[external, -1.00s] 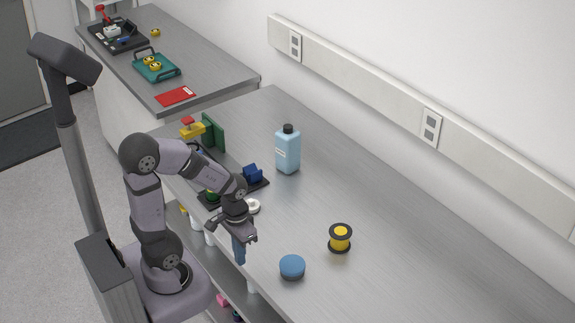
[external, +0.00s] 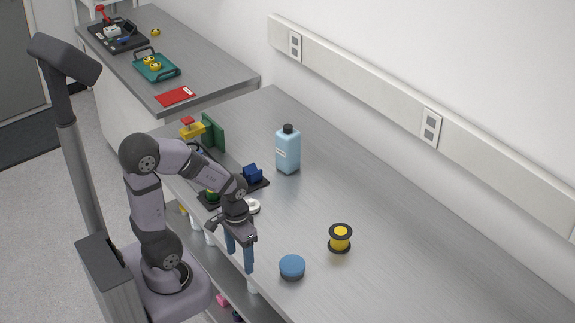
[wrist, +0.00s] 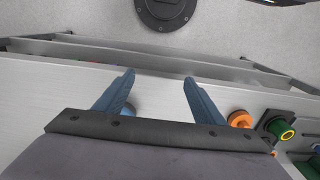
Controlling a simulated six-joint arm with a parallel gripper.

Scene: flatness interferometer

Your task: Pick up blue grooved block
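A dark blue block (external: 252,173), which looks like the blue grooved block, sits on the black tray (external: 216,197) left of the light blue bottle. Its grooves are too small to make out. My gripper (external: 239,256) is over the front edge of the bench, nearer the camera than the block and well apart from it. In the wrist view my gripper (wrist: 160,76) has its two blue fingers spread with nothing between them.
A blue round tin (external: 292,267) and a yellow spool (external: 340,239) stand right of my gripper. The light blue bottle (external: 288,150) and a green upright plate (external: 213,132) are near the block. The right part of the bench is clear.

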